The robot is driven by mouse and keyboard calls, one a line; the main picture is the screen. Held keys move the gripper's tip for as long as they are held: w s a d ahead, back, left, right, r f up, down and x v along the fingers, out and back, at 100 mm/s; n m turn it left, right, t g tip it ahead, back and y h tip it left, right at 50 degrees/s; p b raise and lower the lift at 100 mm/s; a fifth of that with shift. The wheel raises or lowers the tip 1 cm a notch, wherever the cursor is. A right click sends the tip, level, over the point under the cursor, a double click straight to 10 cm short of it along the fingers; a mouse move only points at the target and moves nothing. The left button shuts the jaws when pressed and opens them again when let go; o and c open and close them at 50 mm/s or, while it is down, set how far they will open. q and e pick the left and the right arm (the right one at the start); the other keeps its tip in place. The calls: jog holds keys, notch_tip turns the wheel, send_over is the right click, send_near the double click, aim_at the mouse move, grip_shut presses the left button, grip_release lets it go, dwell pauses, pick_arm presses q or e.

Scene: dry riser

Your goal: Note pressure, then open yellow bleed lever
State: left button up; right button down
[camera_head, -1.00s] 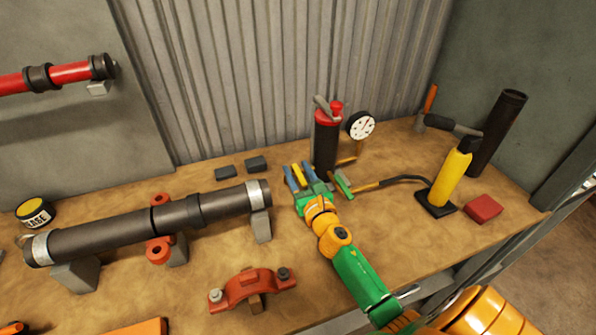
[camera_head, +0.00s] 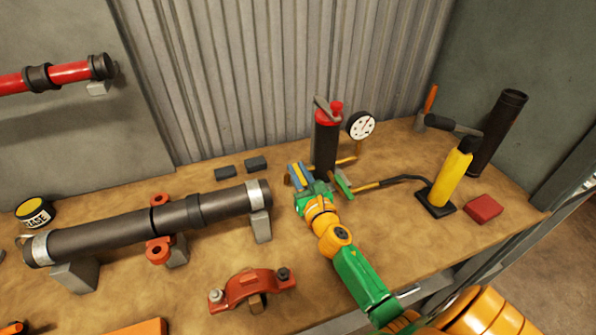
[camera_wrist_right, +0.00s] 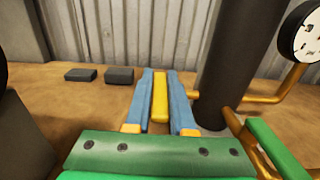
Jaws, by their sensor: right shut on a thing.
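My right gripper (camera_head: 300,176) is beside the foot of a dark riser cylinder with a red top (camera_head: 326,142). Its two blue fingers are shut on the yellow bleed lever (camera_wrist_right: 160,97), which lies lengthwise between them in the right wrist view. The white-faced pressure gauge (camera_head: 361,125) stands right of the cylinder on brass piping. Its dial is partly cut off in the right wrist view (camera_wrist_right: 308,36), and I cannot read the value. A green handle (camera_head: 343,184) sits just right of the gripper. My left gripper is not in view.
A yellow bottle-shaped pump (camera_head: 451,178) on a black base, joined to a dark hose, and a red block (camera_head: 484,208) stand at right. A long dark pipe (camera_head: 150,222) lies on supports at left. Two dark blocks (camera_head: 256,163) lie behind the gripper. A red clamp (camera_head: 252,287) lies in front.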

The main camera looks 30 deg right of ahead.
dwell(0.8)
jog(key=shift+d+n+t+y, duration=0.15)
jog(key=shift+n+y, duration=0.25)
jog(key=shift+y, duration=0.3)
jog(key=shift+d+n+t+y, duration=0.15)
jog(key=shift+n+y, duration=0.25)
jog(key=shift+y, duration=0.3)
jog(key=shift+a, duration=0.15)
jog(key=c, duration=0.8)
grip_release()
jog(key=shift+s, duration=0.1)
jog(key=s, duration=0.6)
jog(key=shift+a+f+b, duration=0.1)
jog(key=shift+a+b, duration=0.15)
jog(key=shift+b, duration=0.05)
jog(key=shift+s+a, duration=0.1)
jog(key=shift+s, duration=0.4)
